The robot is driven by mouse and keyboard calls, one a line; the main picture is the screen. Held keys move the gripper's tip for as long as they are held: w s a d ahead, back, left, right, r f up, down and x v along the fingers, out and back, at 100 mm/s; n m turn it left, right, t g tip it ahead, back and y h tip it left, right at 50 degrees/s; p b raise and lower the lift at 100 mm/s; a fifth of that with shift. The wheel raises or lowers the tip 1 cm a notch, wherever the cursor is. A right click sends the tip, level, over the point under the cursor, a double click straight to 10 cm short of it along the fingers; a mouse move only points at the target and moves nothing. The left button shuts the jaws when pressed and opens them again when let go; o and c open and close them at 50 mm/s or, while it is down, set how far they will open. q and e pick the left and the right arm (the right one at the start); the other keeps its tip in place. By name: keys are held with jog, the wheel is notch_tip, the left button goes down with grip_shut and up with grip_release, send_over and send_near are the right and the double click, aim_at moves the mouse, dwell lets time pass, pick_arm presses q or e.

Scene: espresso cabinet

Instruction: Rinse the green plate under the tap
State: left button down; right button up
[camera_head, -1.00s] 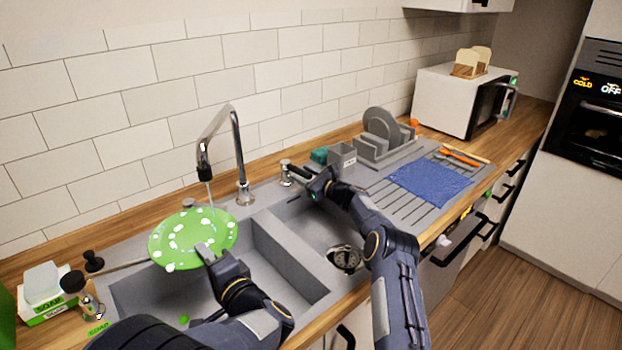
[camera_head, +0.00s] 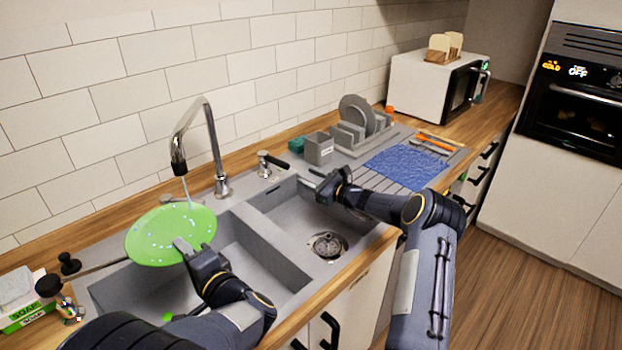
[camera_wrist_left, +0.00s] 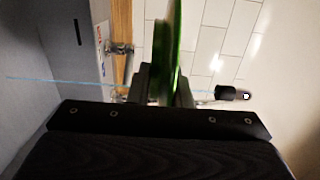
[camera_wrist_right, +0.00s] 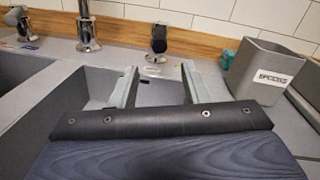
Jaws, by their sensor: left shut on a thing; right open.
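The green plate (camera_head: 170,236) is tilted over the left sink basin, with a few small pale specks on its face. My left gripper (camera_head: 186,250) is shut on its near edge; the plate shows edge-on in the left wrist view (camera_wrist_left: 173,45). The chrome tap (camera_head: 215,150) is running, and its thin water stream (camera_head: 187,190) meets the plate's far part. My right gripper (camera_head: 328,186) is open and empty over the right basin. The tap lever (camera_head: 268,163) stands apart from it, beyond the open fingers (camera_wrist_right: 158,72) in the right wrist view.
A grey caddy (camera_head: 318,149) and a dish rack (camera_head: 362,130) stand right of the lever. A blue cloth (camera_head: 405,168) lies on the drainboard. A soap box (camera_head: 22,308) and a dark-headed brush (camera_head: 50,284) are at the left. The right basin is empty.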

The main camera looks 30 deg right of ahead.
jog(key=shift+c, duration=0.2)
jog(key=shift+c, duration=1.3)
jog(key=shift+a+r+m, duration=0.25)
jog(key=shift+a+m, duration=0.05)
jog(key=shift+m, duration=0.5)
jog(key=shift+c, duration=1.2)
jog(key=a+m, duration=0.1)
jog(key=m, duration=0.2)
jog(key=a+r+m+h, duration=0.1)
jog(key=m, duration=0.2)
jog(key=a+r+m+t+h, duration=0.1)
jog(key=m, duration=0.3)
jog(key=shift+a, duration=0.35)
grip_shut()
jog(key=m+h, duration=0.2)
jog(key=m, duration=1.2)
send_near(273, 160)
jog(key=shift+g, duration=0.4)
jog(key=shift+w+a, duration=0.25)
jog(key=shift+w, duration=0.5)
jog(key=shift+w+a, duration=0.3)
jog(key=shift+w, duration=0.45)
jog(key=shift+w+a, duration=0.25)
jog(key=shift+w, duration=0.55)
